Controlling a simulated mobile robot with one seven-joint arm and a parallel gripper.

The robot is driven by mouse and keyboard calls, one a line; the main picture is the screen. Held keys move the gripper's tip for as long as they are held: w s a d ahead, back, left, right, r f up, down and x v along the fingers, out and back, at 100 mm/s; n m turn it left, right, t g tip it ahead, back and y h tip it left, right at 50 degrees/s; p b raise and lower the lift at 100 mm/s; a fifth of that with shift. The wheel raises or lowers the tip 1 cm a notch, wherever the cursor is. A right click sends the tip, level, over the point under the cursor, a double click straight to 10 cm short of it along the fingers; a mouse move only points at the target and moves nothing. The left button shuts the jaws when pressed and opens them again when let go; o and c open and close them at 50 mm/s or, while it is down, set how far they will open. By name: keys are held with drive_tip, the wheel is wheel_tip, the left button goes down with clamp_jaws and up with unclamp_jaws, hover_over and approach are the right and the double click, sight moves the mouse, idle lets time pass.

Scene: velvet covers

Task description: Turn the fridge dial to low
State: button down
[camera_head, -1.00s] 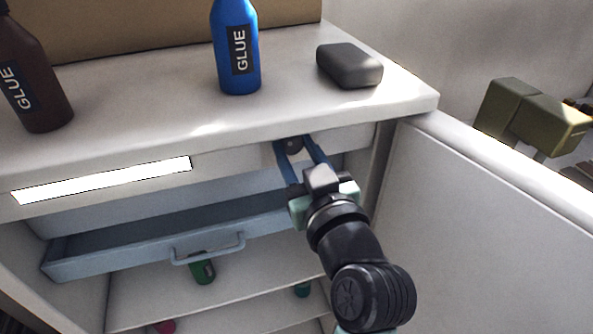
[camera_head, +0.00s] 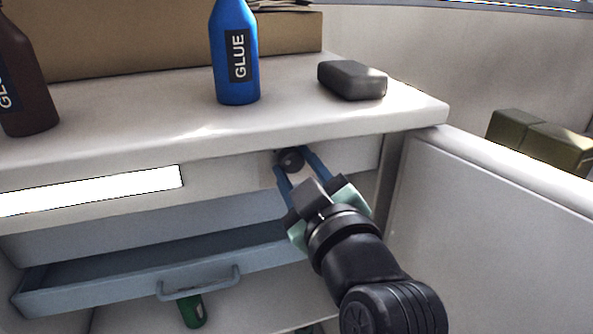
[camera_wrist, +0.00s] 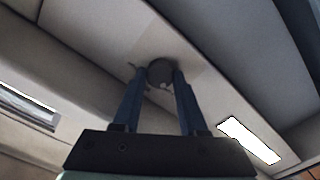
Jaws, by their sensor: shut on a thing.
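The fridge dial (camera_head: 291,160) is a small dark round knob on the pale panel under the fridge's top edge, right of the bright light strip. My gripper (camera_head: 294,164) reaches up to it from below right, its two blue fingers on either side of the dial. In the wrist view the dial (camera_wrist: 160,72) sits between the fingertips of my gripper (camera_wrist: 159,80), and the fingers are shut on it. The dial's setting cannot be read, and the fingers partly cover the panel around it.
The fridge door (camera_head: 500,235) stands open at the right. A blue drawer (camera_head: 120,290) is pulled out below the light strip (camera_head: 90,191). A blue glue bottle (camera_head: 236,60), a brown bottle (camera_head: 28,85) and a dark grey block (camera_head: 351,80) stand on top. A green item (camera_head: 192,311) lies below.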

drive_tip(key=shift+c, duration=2.2)
unclamp_jaws()
drive_tip(key=shift+s+d, duration=0.25)
drive_tip(key=shift+s, duration=0.25)
drive_tip(key=p+v, duration=0.6)
drive_tip(key=v, duration=0.5)
drive_tip(key=shift+s, duration=0.4)
drive_tip(key=shift+r, duration=0.1)
